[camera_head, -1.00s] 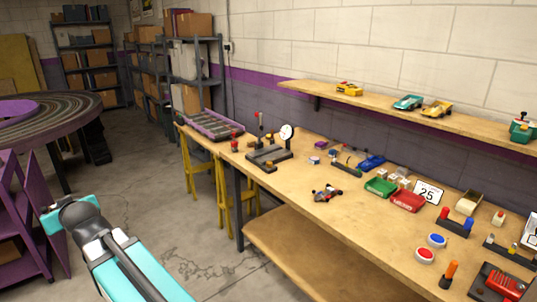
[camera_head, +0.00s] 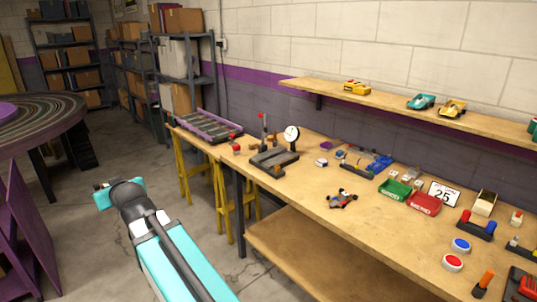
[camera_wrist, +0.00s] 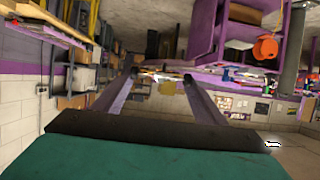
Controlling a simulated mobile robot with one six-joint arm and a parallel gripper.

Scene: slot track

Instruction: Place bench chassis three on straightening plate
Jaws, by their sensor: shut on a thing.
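The straightening plate appears to be the dark plate (camera_head: 274,160) with a white dial gauge (camera_head: 291,136), on the bench's far left part. A small wheeled chassis (camera_head: 343,198) in red and black lies on the bare bench top to its right; I cannot read which number it bears. My gripper (camera_wrist: 160,76) shows in the wrist view with two long fingers reaching forward. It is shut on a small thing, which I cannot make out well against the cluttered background. In the head view my arm hides the gripper, left of the bench and apart from the plate.
A purple-edged tray (camera_head: 208,133) lies at the bench's far end. The bench's front middle is clear.

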